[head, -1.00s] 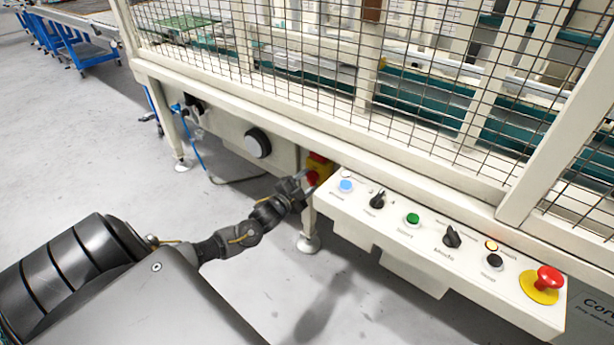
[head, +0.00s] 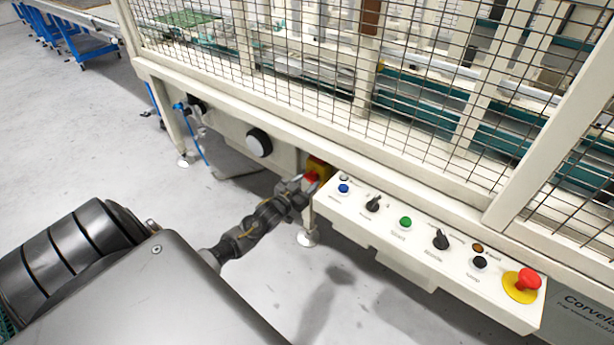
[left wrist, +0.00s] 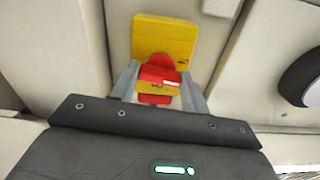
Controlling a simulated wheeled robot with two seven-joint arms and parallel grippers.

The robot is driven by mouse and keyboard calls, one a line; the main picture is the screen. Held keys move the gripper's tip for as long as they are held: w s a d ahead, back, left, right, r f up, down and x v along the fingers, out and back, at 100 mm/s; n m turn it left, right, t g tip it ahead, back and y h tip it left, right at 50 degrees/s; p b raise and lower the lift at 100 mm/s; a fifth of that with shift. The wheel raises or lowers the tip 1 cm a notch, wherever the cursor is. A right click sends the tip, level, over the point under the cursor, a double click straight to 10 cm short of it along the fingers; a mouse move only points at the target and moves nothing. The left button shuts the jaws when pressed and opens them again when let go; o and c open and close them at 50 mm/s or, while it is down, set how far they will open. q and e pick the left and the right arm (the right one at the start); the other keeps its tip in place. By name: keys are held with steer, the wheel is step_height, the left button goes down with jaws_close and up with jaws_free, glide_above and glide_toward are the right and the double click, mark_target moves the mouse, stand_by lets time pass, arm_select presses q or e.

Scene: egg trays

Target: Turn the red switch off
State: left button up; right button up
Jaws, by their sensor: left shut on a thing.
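The red switch (left wrist: 158,78) sits on a yellow plate (left wrist: 165,38) fixed to the cream machine frame. In the head view the red switch (head: 311,177) shows small, at the left end of the control panel, partly hidden by my gripper. My left gripper (left wrist: 158,92) is shut on the red switch, one finger on each side of its handle. In the head view my left gripper (head: 304,183) reaches it from the lower left. My right gripper is not in view.
The control panel (head: 385,232) with several buttons and knobs juts out just right of the switch. A red mushroom button (head: 527,281) is at its right end. A round black-rimmed knob (head: 258,142) is on the frame to the left. Mesh fencing rises above.

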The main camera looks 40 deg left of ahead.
arm_select(q)
steer(key=shift+n, duration=0.6)
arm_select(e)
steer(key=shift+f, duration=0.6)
arm_select(q)
steer(key=o, duration=1)
steer(key=s+p, duration=0.2)
steer(key=s, duration=0.8)
steer(key=shift+s+d, duration=0.15)
steer(key=shift+s, duration=0.25)
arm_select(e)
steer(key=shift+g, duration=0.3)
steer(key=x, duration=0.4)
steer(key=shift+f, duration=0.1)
